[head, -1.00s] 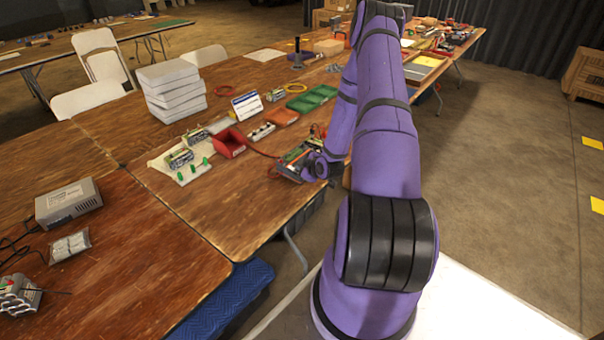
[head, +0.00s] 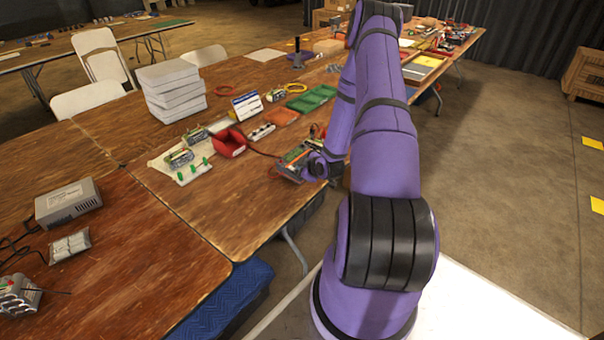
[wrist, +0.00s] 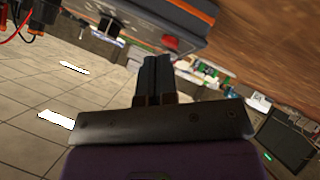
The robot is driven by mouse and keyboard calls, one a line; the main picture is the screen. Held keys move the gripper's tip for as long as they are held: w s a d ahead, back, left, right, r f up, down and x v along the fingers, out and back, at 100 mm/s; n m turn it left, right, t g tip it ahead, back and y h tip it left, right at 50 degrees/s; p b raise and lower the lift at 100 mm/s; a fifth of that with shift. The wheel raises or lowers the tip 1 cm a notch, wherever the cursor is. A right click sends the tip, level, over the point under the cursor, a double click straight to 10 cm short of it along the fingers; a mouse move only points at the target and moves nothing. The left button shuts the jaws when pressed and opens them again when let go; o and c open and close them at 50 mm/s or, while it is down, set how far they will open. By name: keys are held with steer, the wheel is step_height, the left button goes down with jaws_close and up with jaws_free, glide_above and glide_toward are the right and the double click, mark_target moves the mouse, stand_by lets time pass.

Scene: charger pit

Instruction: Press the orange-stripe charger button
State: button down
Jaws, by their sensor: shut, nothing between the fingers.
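The charger (head: 292,160) lies near the front edge of the table in the head view, partly hidden by the end of my arm. In the wrist view a grey casing with an orange stripe (wrist: 190,6) crosses the top, and it looks like the charger close up. My gripper (wrist: 157,62) has its two dark fingers together and empty, pointing up toward the casing's underside in that view. A red shape (wrist: 178,43) shows just beyond the fingertips. I cannot tell whether the fingers touch anything. The button cannot be made out, and the fingers are hidden in the head view.
A stack of grey blocks (head: 171,90) and a grey power box (head: 68,201) stand farther left. Red and black leads (wrist: 16,25) show at the wrist view's upper left.

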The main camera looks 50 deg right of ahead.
steer(key=shift+s+r, duration=0.1)
steer(key=shift+r, duration=0.4)
steer(key=shift+s+r, duration=0.25)
steer(key=shift+r, duration=1)
steer(key=shift+s+r, duration=0.2)
steer(key=shift+r, duration=1.05)
